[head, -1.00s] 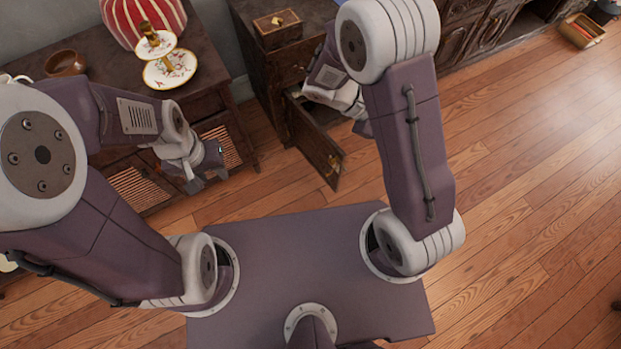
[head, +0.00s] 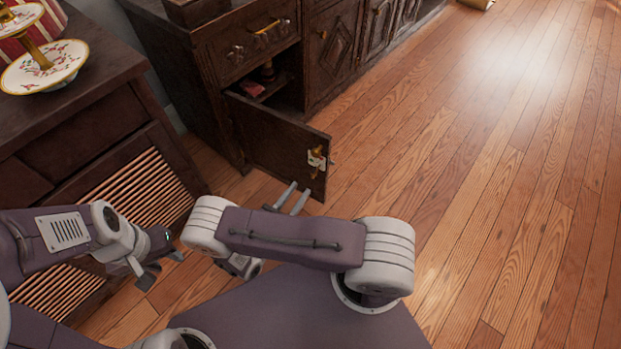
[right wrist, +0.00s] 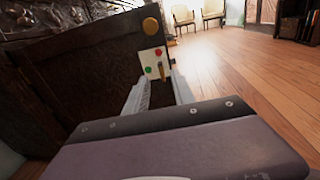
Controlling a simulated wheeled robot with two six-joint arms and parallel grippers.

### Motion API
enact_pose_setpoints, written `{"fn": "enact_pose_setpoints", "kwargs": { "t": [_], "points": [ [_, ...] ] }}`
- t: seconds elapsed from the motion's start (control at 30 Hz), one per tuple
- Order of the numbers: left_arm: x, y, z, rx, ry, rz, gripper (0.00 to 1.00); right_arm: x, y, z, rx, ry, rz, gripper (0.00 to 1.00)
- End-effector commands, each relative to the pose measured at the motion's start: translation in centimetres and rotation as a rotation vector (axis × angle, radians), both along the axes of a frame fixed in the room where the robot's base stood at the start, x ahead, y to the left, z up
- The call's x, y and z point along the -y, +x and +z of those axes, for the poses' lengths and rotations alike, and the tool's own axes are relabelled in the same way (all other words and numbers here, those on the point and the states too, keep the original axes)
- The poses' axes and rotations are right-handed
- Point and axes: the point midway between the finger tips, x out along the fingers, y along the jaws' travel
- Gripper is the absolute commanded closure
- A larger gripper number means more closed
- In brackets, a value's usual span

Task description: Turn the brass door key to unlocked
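A dark wooden cabinet door (head: 275,142) stands open. Near its free edge is a white plate with a brass key (head: 317,157). In the right wrist view the white plate (right wrist: 153,59) carries a red and a green dot, with the brass key (right wrist: 163,72) at its lower right and a round brass knob (right wrist: 150,24) above. My right gripper (head: 298,186) is open, its fingers pointing at the plate from below and in front. In the wrist view the key shows between the two fingertips (right wrist: 161,78); contact cannot be told. My left gripper (head: 158,262) is open and empty, low at the left.
The dark cabinet (head: 240,45) behind the door has an open compartment with a small red thing (head: 251,88) inside. A lower chest with slatted fronts (head: 140,190) and a tiered plate stand (head: 45,70) is at the left. The wooden floor (head: 480,150) at the right is clear.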

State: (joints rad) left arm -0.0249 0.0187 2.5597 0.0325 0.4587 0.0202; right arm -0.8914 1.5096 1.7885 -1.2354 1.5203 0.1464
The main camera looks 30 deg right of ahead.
Motion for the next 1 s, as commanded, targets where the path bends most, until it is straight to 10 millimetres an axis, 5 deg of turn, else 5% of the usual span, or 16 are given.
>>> {"fn": "enact_pose_setpoints", "kwargs": {
  "t": [0.33,0.7,0.83,1.0],
  "points": [
    [0.0,0.0,-3.5,-0.001,0.0,0.0,0.64,5.9,3.4,-0.4,0.0,0.001,-0.007,0.7],
    [0.0,0.0,-3.7,-0.001,0.0,0.0,0.64,6.8,4.1,0.0,0.0,0.001,-0.002,0.7],
    [0.0,0.0,-3.7,-0.001,0.0,0.0,0.64,6.8,4.1,-0.1,0.0,0.001,-0.002,1.0],
    [0.0,0.0,-3.7,-0.001,0.0,0.0,0.64,6.8,4.1,-0.1,0.0,0.001,-0.002,1.0]
  ]
}}
